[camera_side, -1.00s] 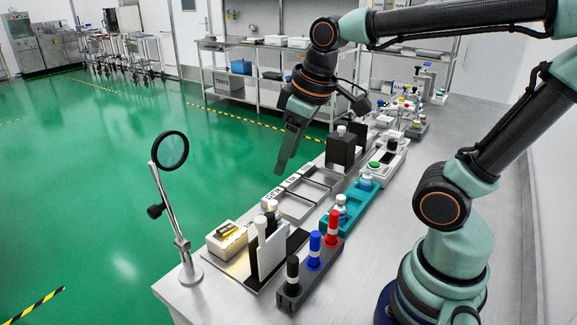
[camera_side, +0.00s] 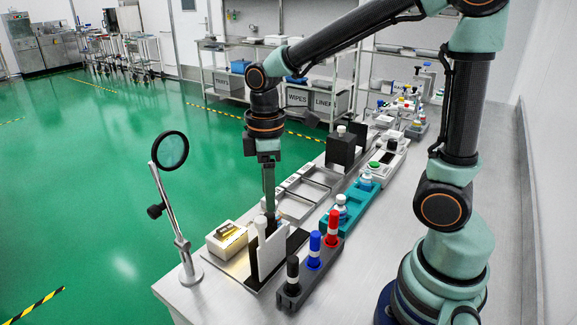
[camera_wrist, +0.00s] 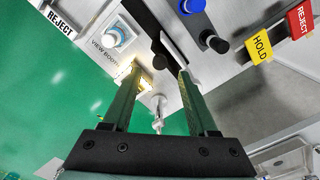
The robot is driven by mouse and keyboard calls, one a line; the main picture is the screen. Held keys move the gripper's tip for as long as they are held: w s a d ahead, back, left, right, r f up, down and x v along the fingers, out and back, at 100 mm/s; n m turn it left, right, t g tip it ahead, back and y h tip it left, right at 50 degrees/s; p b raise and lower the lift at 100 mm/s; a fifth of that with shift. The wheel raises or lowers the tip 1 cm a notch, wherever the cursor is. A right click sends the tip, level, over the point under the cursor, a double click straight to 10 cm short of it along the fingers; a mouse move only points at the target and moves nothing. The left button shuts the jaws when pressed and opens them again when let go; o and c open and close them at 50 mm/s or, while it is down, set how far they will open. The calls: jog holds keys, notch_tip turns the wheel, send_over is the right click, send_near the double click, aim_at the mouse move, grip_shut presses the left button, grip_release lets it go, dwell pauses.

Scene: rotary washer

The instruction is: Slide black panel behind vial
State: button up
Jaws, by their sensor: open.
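The black panel (camera_side: 253,262) stands upright on the viewing booth base in the side view, beside the white panel (camera_side: 272,248). A white-capped vial (camera_wrist: 115,35) stands by the "VIEW BOOTH" label in the wrist view. I cannot pick it out surely in the side view. My gripper (camera_side: 270,226) points straight down behind the panels, its tips partly hidden. In the wrist view my gripper (camera_wrist: 157,69) is open, with fingers either side of the knob; contact cannot be told.
A lit lamp box (camera_side: 227,240) and a magnifier on a stand (camera_side: 181,240) are at the near left. A rack of markers (camera_side: 307,270) stands close on the right. Empty trays (camera_side: 303,192) and a teal vial rack (camera_side: 350,207) lie farther back.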

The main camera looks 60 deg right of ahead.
aim_at(269, 214)
jog(key=shift+f, duration=2.4)
grip_shut()
jog(key=shift+r, duration=0.1)
